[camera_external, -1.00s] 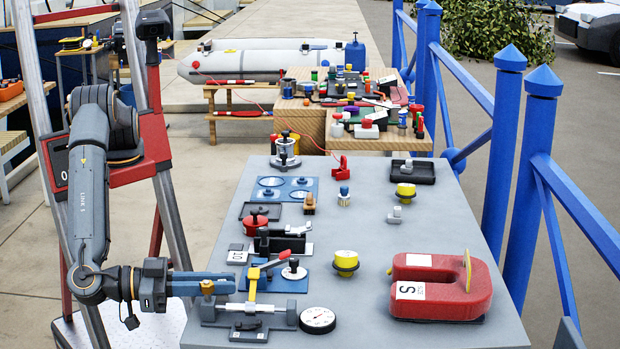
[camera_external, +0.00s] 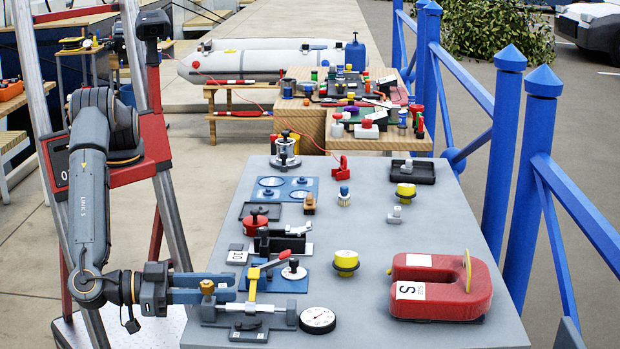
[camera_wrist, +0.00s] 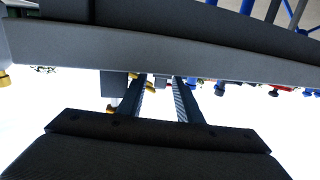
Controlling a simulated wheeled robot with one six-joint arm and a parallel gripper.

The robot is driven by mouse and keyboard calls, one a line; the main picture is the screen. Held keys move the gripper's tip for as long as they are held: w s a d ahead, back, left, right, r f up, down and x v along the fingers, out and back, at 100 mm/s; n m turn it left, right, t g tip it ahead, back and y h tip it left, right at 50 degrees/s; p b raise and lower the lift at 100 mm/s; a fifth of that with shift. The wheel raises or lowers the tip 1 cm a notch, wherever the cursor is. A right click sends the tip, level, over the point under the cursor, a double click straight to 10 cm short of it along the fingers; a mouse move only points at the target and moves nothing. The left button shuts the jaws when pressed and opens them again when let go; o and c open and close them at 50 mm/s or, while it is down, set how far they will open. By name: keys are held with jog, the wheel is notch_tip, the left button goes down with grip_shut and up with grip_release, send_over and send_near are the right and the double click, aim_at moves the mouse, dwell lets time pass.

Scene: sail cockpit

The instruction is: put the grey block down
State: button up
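My gripper (camera_external: 233,288) is open beside the vise-like tool at the near left of the grey table (camera_external: 400,233), its two fingers apart. In the wrist view the fingers (camera_wrist: 160,80) also stand apart with nothing seen held between them. A small grey block with a number label (camera_external: 237,255) sits on the table just beyond the fingers, apart from them. I take it to be the grey block. A darker small block (camera_external: 249,327) lies at the vise's front.
A dial gauge (camera_external: 317,319) and a yellow-topped knob (camera_external: 346,262) stand to the right. A lever clamp on a blue plate (camera_external: 283,283) stands close to my fingers.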

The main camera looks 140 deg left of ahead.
jog(key=b+v, duration=0.1)
jog(key=v, duration=0.6)
jog(key=shift+w+d+f, duration=0.15)
jog(key=shift+f, duration=0.25)
jog(key=shift+d, duration=0.3)
jog(key=shift+c, duration=1.2)
jog(key=shift+r, duration=0.1)
jog(key=shift+w+a+g+h+p, duration=0.35)
jog(key=shift+w+a+h+p, duration=0.25)
jog(key=shift+a, duration=0.6)
jog(key=shift+w+a+g+h+p, duration=0.45)
jog(key=shift+w+a+p, duration=0.2)
jog(key=shift+a, duration=0.55)
jog(key=shift+w+a+g+h+p, duration=0.3)
jog(key=shift+w+a+h+p, duration=0.35)
jog(key=shift+a, duration=0.55)
grip_shut()
